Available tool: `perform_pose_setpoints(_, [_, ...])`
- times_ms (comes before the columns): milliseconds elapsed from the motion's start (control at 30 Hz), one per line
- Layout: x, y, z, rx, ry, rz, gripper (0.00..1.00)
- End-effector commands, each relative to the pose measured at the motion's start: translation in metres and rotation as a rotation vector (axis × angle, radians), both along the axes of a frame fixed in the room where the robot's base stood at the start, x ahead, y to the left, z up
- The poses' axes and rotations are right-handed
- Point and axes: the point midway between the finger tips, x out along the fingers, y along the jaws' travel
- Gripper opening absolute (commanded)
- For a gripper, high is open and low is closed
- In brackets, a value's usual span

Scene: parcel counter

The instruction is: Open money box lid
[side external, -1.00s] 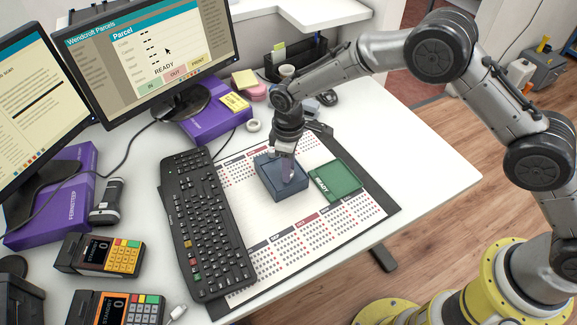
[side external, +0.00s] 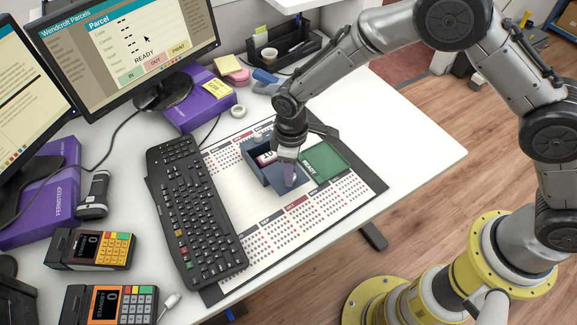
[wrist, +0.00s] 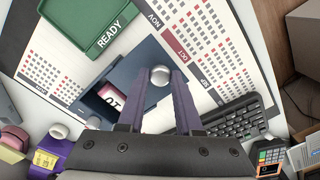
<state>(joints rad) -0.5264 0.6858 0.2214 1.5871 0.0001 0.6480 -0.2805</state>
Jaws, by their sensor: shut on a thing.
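The dark blue money box (side external: 258,172) sits on the calendar mat, between the keyboard and the green tray. Its far-left part is uncovered, and a red and white marked item (side external: 266,158) shows inside; it also shows in the wrist view (wrist: 112,93). The blue lid (wrist: 143,58) lies across the rest of the box and has a round silver knob (wrist: 160,75). My gripper (side external: 289,181) points down over the near-right part of the box. Its purple fingers are shut on the knob, one on each side. In the side view the fingers hide the knob.
The green READY tray (side external: 325,161) stands close on the right of the box. The black keyboard (side external: 195,215) lies on the left. Two card terminals (side external: 92,250) stand at the front left. The right of the white counter (side external: 405,140) is clear.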

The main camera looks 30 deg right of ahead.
Motion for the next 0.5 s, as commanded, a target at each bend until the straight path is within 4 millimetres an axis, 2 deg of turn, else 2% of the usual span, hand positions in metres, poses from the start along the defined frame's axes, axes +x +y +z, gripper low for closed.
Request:
perform_pose_setpoints(33, [0.0008,0.0004,0.0009,0.001,-0.002,0.000,0.00])
perform_pose_setpoints(67, [0.0009,0.0005,0.0009,0.001,-0.002,0.000,0.37])
perform_pose_setpoints(200, [0.0009,0.0004,0.0007,0.001,-0.002,0.000,0.63])
perform_pose_setpoints(500, [0.0008,0.0002,0.0007,0.001,-0.001,0.000,0.64])
